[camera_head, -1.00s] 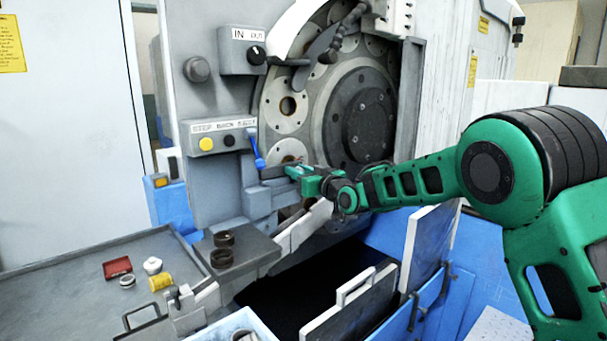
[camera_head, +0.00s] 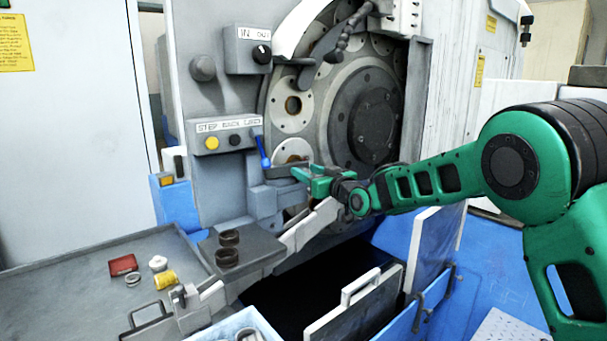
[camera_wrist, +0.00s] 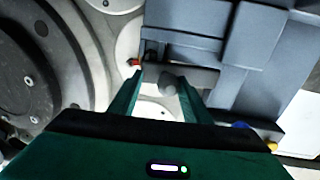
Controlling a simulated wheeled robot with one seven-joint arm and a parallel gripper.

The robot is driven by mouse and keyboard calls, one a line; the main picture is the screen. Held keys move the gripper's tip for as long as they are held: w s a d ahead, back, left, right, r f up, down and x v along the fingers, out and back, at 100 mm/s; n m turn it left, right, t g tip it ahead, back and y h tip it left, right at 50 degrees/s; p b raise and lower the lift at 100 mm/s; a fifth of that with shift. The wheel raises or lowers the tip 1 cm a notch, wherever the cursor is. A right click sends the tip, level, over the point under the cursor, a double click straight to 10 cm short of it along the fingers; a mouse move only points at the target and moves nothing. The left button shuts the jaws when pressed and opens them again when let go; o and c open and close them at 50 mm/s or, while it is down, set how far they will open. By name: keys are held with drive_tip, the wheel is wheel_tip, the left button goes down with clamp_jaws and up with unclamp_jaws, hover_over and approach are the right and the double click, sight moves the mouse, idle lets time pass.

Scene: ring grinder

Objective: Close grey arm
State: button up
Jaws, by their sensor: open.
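The grey arm (camera_head: 285,171) is a short, dark grey bar at the front of the grinder, just right of a blue lever (camera_head: 263,153). My gripper (camera_head: 301,175) is at its right end, with green fingers apart. In the wrist view, the grey arm (camera_wrist: 195,75) runs across just beyond my fingertips (camera_wrist: 161,80). A rounded grey knob (camera_wrist: 168,84) shows between the fingers. I cannot tell whether either finger touches the arm.
The large grinder disc (camera_head: 372,125) stands close behind my gripper. A grey button panel (camera_head: 226,137) is to the left. A sloping light chute (camera_head: 310,228) runs below. A grey side table (camera_head: 80,270) holds small rings and parts. A dark open bin (camera_head: 305,290) lies underneath.

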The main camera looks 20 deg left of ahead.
drive_tip(key=v, duration=0.9)
drive_tip(key=shift+s+a, duration=0.15)
drive_tip(key=shift+s, duration=0.05)
drive_tip(key=shift+c, duration=0.6)
